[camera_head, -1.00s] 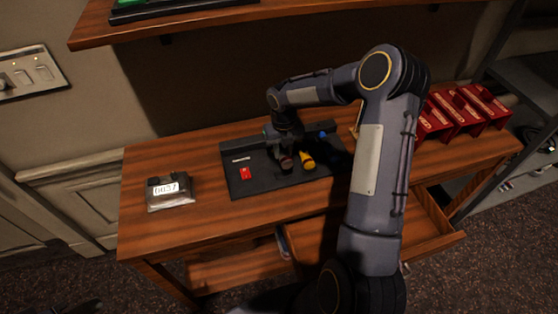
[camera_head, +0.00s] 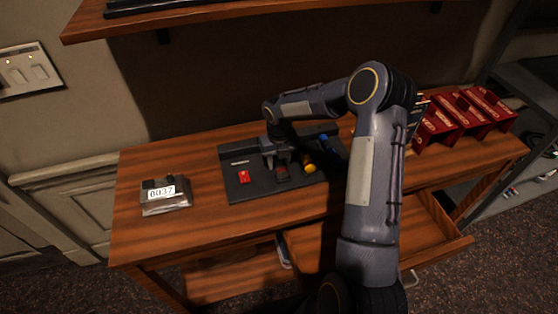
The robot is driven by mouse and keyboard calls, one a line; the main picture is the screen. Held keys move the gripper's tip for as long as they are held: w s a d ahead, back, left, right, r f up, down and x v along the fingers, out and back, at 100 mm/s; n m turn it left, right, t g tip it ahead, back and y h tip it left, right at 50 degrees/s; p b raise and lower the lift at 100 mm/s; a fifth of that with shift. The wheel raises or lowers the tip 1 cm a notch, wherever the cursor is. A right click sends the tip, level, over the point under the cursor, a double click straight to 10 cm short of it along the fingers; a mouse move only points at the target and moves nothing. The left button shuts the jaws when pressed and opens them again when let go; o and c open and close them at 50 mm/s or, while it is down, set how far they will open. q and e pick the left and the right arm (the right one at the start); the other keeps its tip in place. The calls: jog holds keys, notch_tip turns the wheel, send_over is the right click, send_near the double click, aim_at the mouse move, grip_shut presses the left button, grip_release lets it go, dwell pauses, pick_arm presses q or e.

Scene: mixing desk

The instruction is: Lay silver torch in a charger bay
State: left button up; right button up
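The dark charger tray (camera_head: 232,190) lies on the desk, with a raised back edge. My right gripper (camera_head: 281,161) is over its middle, pointing down, with its fingers apart. A small dark piece with a reddish tint (camera_head: 282,172) lies just below the fingers; I cannot tell whether they touch it. A yellow torch (camera_head: 308,163) lies in the tray just right of the gripper, and a blue-ended thing (camera_head: 323,140) is behind it. A red piece (camera_head: 244,177) and a thin pale strip (camera_head: 240,162) are at the left. I cannot surely make out the silver torch. My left gripper is out of view.
A clear case labelled 0037 (camera_head: 165,196) sits on the left of the desk. Red holders (camera_head: 462,117) stand at the right back. A drawer (camera_head: 425,235) stands open at the front. A shelf (camera_head: 240,17) hangs above. The desk between case and tray is clear.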

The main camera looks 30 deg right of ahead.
jog(key=shift+o, duration=0.9)
